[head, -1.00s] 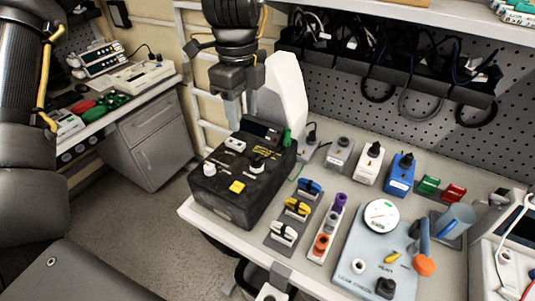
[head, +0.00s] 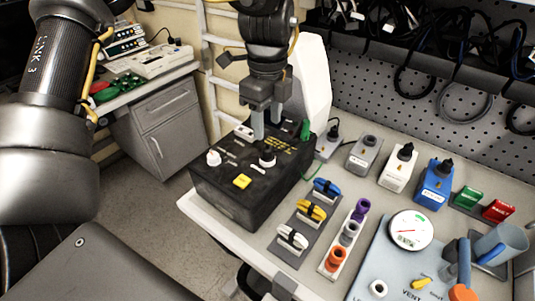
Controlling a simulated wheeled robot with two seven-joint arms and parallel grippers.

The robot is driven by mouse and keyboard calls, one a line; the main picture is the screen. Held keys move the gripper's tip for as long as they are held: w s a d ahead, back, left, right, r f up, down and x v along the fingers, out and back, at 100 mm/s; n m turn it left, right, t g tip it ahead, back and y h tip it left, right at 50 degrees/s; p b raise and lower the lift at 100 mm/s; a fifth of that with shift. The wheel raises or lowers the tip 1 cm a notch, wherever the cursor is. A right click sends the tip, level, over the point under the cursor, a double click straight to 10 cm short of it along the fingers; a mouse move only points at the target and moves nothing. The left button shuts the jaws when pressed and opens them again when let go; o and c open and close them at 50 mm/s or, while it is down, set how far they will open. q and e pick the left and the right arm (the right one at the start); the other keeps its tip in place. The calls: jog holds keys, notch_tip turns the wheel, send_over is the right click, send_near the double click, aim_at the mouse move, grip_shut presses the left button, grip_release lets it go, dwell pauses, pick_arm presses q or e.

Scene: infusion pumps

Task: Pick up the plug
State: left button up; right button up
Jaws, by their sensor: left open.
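My left gripper (head: 266,130) points down over the back of the black box (head: 235,202) on the bench. It is open, with its fingertips just behind a black knob-like piece (head: 267,158) on the box top. I see nothing between the fingers, and I cannot tell whether they touch the box. Several pieces could be the plug, and I cannot tell which one it is. A white round piece (head: 214,158) stands on the box's left. A green piece (head: 305,129) with a green cable is at its back right corner. My right gripper is not in view.
Grey (head: 364,154), white (head: 397,167) and blue (head: 434,187) blocks with black tops stand right of the box. Blue, yellow and white clips lie on a grey strip (head: 286,257). A gauge panel (head: 365,268) is at the front right.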

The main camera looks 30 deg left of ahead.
aim_at(268, 148)
pick_arm(q)
jog(key=shift+w+a+f, duration=0.1)
jog(key=shift+w+f, duration=0.1)
jog(key=shift+f, duration=0.95)
jog(key=shift+s+f+p, duration=0.2)
jog(key=shift+p, duration=0.1)
notch_tip(268, 148, down, 4)
jog(key=shift+w+r+p, duration=0.1)
jog(key=shift+r+p, duration=0.05)
jog(key=shift+p, duration=0.45)
jog(key=shift+f, duration=0.5)
jog(key=c, duration=1.1)
grip_shut()
jog(key=shift+r, duration=0.1)
